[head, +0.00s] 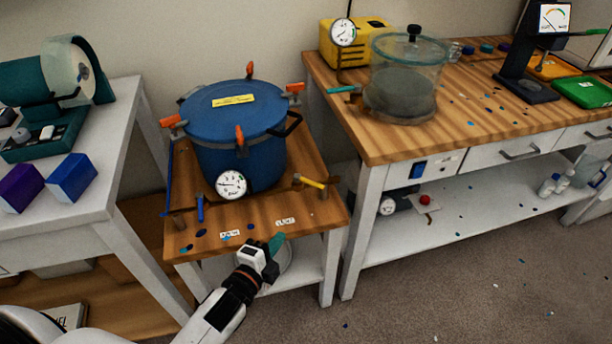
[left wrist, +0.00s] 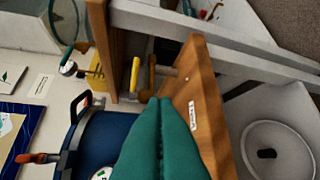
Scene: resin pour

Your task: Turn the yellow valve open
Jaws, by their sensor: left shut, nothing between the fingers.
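The yellow valve (head: 312,182) is a small yellow lever on a brass fitting at the right side of the blue pressure pot (head: 234,135). In the left wrist view the yellow valve lever (left wrist: 135,74) stands beyond my fingertips, beside the pot's handle. My left gripper (head: 274,246) has teal fingers and is shut and empty. It is in front of the small wooden table's front edge, below and left of the valve, apart from it. In the left wrist view the closed fingers (left wrist: 160,118) overlap part of the pot. My right gripper is not in view.
The small wooden table (head: 200,250) holds the pot, a gauge (head: 231,185) and a blue lever (head: 200,208) at the left front. A workbench (head: 370,145) with a clear chamber (head: 402,85) stands close on the right. A white table (head: 95,205) stands on the left.

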